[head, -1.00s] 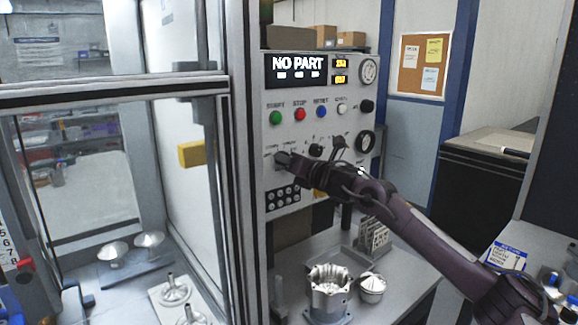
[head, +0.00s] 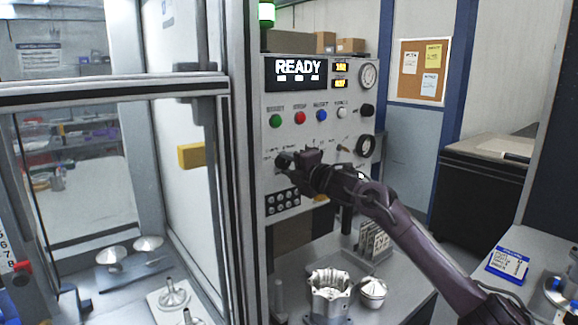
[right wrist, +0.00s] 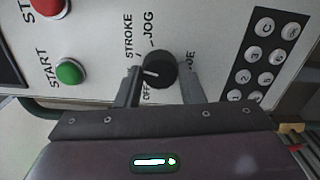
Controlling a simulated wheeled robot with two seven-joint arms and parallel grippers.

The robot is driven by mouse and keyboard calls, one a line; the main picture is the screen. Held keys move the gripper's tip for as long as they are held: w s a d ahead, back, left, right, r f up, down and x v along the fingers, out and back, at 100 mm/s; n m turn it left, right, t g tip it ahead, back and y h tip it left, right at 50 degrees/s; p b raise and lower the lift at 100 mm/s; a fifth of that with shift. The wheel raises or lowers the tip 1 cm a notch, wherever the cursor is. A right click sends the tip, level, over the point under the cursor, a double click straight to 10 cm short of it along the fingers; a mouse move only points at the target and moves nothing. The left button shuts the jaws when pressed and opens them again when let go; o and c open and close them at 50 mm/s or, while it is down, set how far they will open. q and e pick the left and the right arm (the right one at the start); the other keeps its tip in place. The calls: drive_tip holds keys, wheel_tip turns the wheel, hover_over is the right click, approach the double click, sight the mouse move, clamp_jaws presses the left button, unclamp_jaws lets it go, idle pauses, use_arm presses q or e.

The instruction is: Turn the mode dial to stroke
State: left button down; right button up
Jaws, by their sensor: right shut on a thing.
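The mode dial (right wrist: 160,70) is a black round knob on the control panel. In the right wrist view, its white pointer line points left in the picture, with the labels STROKE and JOG above it and OFF below. My right gripper (right wrist: 160,84) has a finger on each side of the knob and is shut on it. In the head view my right gripper (head: 283,161) reaches the lower left of the panel and hides most of the dial. My left gripper is not in view.
The control panel (head: 278,98) has a READY display (head: 297,68), a green button (head: 276,120), a red button (head: 300,117) and a keypad (head: 282,202). A machined housing (head: 329,291) stands on the bench below. A glazed enclosure frame stands close at left.

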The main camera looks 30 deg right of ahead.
drive_tip(key=shift+m, duration=1)
drive_tip(key=o, duration=1)
drive_tip(key=s+b, duration=0.4)
drive_tip(key=s, duration=0.3)
drive_tip(key=shift+s+d, duration=0.35)
